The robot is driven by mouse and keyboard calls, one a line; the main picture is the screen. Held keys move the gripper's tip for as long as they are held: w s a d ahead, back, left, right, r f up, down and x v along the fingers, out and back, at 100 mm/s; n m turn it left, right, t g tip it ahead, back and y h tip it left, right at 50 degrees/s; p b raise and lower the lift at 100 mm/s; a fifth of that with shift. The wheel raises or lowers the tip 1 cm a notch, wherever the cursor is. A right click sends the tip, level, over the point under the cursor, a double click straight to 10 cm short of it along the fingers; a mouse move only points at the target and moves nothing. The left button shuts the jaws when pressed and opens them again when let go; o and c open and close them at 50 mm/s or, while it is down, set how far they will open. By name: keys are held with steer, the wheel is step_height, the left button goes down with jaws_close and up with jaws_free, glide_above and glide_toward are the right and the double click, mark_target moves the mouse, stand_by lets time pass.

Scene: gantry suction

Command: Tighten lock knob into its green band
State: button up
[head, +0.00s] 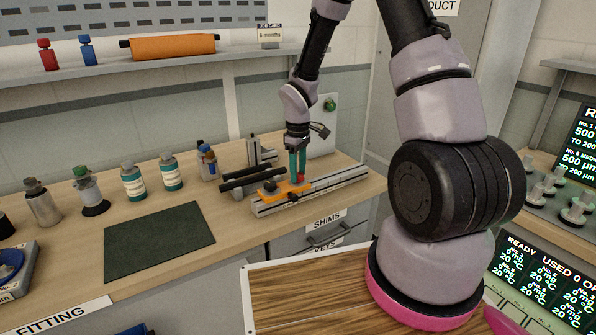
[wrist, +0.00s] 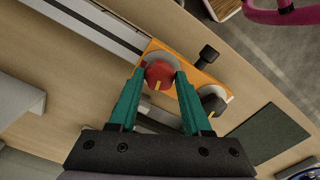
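A red knob (wrist: 159,73) with a yellow pointer line sits on a grey disc on the orange carriage (wrist: 195,68). I take it to be the lock knob. My gripper (wrist: 161,76) has its teal fingers on both sides of it, with no clear gap, so it looks shut on the knob. In the head view my gripper (head: 298,172) points down at the carriage (head: 272,191), with the red knob (head: 301,178) between its fingertips. I see no green band around the knob; fingers may hide it.
The carriage rides on a silver rail (head: 335,187) on the wooden bench. A second, dark knob (wrist: 212,100) with a light pointer and a small black screw (wrist: 208,54) are on the carriage. Bottles (head: 171,172) and a dark green mat (head: 160,240) lie to the left.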

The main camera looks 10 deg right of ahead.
jaws_close()
steer(key=shift+m, duration=3.1)
steer(key=o, duration=1.2)
jaws_free()
steer(key=shift+c, duration=0.2)
steer(key=shift+r, duration=0.1)
